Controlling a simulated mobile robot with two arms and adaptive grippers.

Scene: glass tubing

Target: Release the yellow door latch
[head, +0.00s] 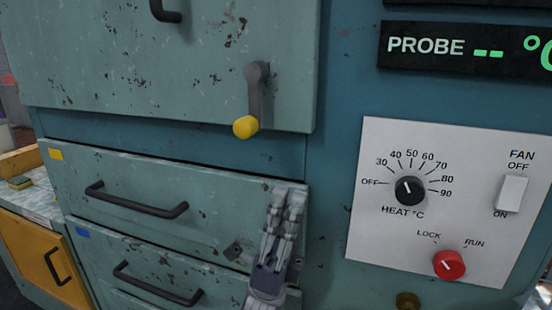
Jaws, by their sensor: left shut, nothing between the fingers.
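The door latch is a dark grey lever (255,92) with a yellow knob (246,127) at its lower end. It hangs almost straight down from its pivot near the lower right corner of the green door (180,70). My left gripper (288,192) is below the latch and a little to its right, in front of the right end of the upper drawer. Its fingers point up, are shut and hold nothing. It is apart from the yellow knob. My right gripper is not in view.
Two drawers with dark handles (136,204) are below the door. A white control panel (345,240) at the right carries a black heat dial (410,190), a fan switch (511,194) and a red lock/run knob (449,265). A probe display (465,48) is above it.

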